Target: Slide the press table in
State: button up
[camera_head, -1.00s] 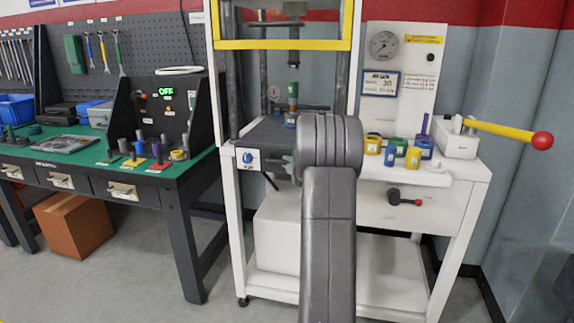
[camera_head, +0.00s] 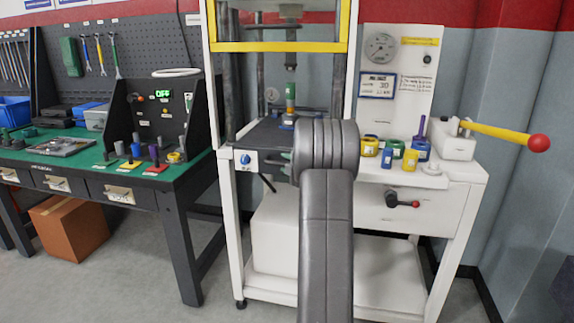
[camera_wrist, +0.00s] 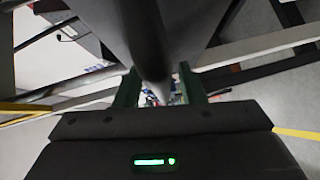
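The press table (camera_head: 262,133) is a dark flat plate inside the white press frame, under the ram. My gripper is mostly hidden behind my grey arm in the head view, at the table's front. In the wrist view my gripper (camera_wrist: 158,92) has its two green fingers apart. A dark rounded bar (camera_wrist: 150,45) comes down from the top to the gap between them. Background shows in the gap beside it. I cannot tell whether the bar touches a finger.
A white side shelf (camera_head: 450,172) right of the press holds several coloured cups. A yellow lever with a red knob (camera_head: 538,143) sticks out at right. A green-topped workbench (camera_head: 70,165) stands at left. A cardboard box (camera_head: 70,228) is under it.

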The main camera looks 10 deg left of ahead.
jog(key=v, duration=1.4)
jog(key=shift+a, duration=0.1)
dwell(1.4)
